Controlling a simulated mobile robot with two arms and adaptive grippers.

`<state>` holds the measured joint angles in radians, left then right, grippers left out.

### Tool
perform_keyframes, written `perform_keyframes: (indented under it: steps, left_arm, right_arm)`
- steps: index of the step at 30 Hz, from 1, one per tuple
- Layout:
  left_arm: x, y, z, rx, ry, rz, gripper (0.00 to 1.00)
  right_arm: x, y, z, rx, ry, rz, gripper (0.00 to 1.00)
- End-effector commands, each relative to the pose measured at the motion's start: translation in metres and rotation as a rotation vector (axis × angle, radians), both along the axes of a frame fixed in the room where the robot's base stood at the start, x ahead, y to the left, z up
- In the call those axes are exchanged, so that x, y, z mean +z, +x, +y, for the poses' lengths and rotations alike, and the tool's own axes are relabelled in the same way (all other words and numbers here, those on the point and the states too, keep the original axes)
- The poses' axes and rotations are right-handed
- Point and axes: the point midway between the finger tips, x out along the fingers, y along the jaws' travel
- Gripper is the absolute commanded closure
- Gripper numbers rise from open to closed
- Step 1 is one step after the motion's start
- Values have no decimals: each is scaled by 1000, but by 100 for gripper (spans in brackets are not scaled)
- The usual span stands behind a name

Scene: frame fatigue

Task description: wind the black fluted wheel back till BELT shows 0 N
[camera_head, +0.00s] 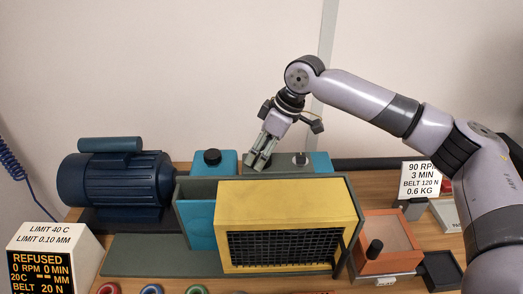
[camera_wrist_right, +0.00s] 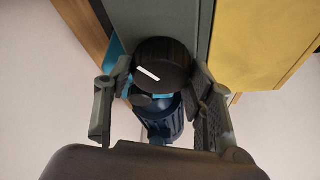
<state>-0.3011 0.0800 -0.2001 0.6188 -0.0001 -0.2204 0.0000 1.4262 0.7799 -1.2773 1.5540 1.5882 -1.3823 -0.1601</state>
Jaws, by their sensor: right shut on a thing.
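The black fluted wheel (camera_wrist_right: 163,66) shows in the right wrist view as a dark round cap with a white line across its top, tilted in the picture. My right gripper (camera_wrist_right: 163,82) has a finger on either side of it and is shut on it. In the head view my right gripper (camera_head: 258,160) points down behind the yellow guard, and its fingers hide the wheel. The black display (camera_head: 41,273) at the lower left reads REFUSED, 0 RPM, 0 MIN, 20C and BELT 20 N. My left gripper is in neither view.
The yellow guard (camera_head: 290,205) with dark mesh stands in front of the gripper. A blue motor (camera_head: 115,185) is at left, and a blue block with a black cap (camera_head: 212,157) is nearby. An orange box (camera_head: 388,245) and a white card (camera_head: 420,180) reading BELT 120 N are at right.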

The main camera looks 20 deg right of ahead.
Motion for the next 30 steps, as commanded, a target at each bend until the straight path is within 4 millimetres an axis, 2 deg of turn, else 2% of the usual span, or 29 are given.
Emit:
perform_keyframes:
  steps: [4,8,15,19,24,30]
  left_arm:
    - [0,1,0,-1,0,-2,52]
    - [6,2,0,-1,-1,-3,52]
    - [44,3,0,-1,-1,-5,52]
    - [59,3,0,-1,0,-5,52]
    - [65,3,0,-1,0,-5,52]
    - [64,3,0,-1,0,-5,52]
  right_arm:
    - [1,0,0,0,0,0,78]
    - [3,0,0,12,1,1,78]
    - [8,1,1,166,3,5,78]
    - [6,2,1,279,4,4,78]
    - [3,2,0,367,2,0,78]
    - [1,3,0,385,1,-4,78]
